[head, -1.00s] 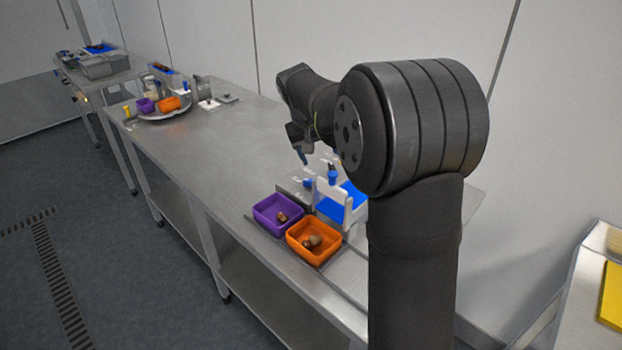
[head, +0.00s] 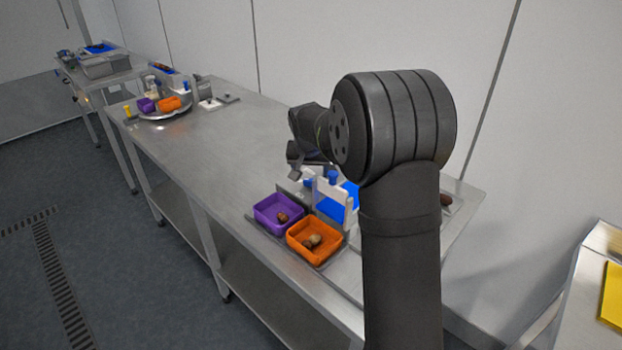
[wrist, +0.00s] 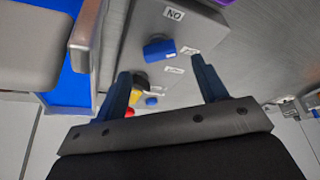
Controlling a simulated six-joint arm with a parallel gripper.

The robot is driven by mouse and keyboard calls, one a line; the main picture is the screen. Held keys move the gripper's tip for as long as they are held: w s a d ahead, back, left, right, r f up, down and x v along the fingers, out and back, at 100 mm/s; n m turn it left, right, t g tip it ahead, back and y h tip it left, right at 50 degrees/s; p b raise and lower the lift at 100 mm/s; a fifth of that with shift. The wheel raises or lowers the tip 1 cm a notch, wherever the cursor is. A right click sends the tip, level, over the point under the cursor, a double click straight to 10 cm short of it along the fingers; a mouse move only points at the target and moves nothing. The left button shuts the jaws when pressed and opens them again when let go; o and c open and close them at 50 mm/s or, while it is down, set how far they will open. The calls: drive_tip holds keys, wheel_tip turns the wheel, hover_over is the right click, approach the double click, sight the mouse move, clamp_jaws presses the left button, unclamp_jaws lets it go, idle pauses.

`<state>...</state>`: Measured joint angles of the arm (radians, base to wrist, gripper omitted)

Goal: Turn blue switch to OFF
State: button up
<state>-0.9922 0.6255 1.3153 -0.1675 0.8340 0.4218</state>
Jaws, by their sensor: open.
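The blue switch (wrist: 158,48) is a blue knob on a grey control box (wrist: 182,68), seen in the wrist view. A label that reads ON upside down (wrist: 174,14) lies on one side of it, and another label (wrist: 190,52), too small to read surely, lies on the other. My gripper (wrist: 160,66) is open and empty, with its two blue fingers apart. In that picture the knob shows between and just beyond the fingertips; I cannot tell that they touch. In the head view my gripper (head: 297,167) hangs low above the box, which is mostly hidden.
Yellow, black, red and smaller blue controls (wrist: 151,100) sit close by on the box. A white divider (head: 329,193) and blue surface (head: 329,209) are beside the box.

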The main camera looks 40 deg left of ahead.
sight(311, 180)
drive_tip(key=x, duration=0.5)
drive_tip(key=c, duration=1)
